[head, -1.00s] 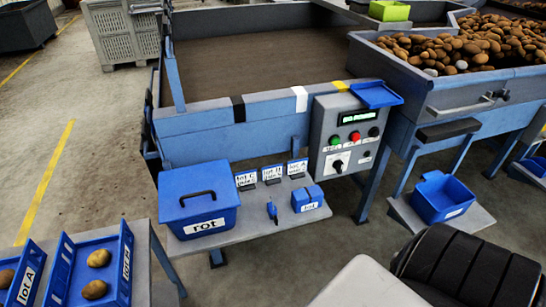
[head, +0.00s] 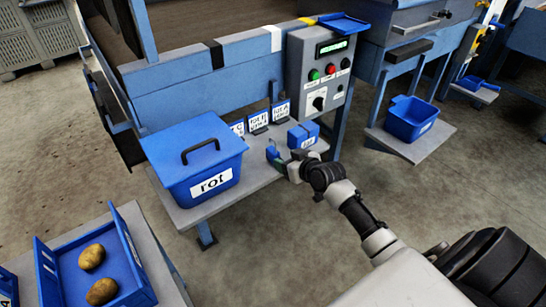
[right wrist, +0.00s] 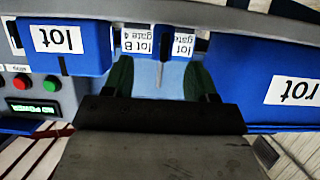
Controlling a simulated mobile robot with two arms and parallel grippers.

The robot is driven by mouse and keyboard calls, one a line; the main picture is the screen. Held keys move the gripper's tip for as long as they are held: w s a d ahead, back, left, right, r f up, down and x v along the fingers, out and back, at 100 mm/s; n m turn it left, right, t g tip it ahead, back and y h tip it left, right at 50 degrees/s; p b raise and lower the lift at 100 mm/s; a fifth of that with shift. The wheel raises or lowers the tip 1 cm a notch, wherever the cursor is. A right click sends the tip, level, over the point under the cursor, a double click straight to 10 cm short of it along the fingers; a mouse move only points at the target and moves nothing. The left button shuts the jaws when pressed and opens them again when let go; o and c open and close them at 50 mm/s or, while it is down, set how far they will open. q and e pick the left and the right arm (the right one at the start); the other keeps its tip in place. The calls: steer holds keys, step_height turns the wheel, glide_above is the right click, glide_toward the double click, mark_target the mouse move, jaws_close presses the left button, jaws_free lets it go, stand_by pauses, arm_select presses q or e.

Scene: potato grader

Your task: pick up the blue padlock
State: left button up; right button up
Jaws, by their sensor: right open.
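A small blue object (head: 271,153), which looks like the blue padlock, stands on the grey shelf (head: 245,190) in front of the label cards. It is too small and partly covered by my gripper to make out its shape. My right gripper (head: 285,162) is at this object, just above the shelf, and is open. In the right wrist view its two green-sided fingers (right wrist: 161,78) are apart, with pale blue and label cards behind them. I cannot pick out the padlock there. My left gripper is not in view.
A blue lidded box marked "rot" (head: 193,158) stands left of my gripper, and a small blue box (head: 303,135) close behind it. Label cards (head: 258,121) stand at the back. The control panel (head: 318,80) rises behind. A blue bin (head: 410,118) is at right.

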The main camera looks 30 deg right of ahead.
mark_target(280, 158)
steer(key=b+x, duration=0.1)
steer(key=x, duration=0.4)
steer(key=shift+a+f, duration=0.1)
steer(key=shift+a, duration=0.05)
steer(key=shift+w+f, duration=0.1)
steer(key=shift+w, duration=0.2)
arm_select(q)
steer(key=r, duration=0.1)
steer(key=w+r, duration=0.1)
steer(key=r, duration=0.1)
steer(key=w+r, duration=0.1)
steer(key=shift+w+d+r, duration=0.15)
arm_select(e)
steer(key=c, duration=1)
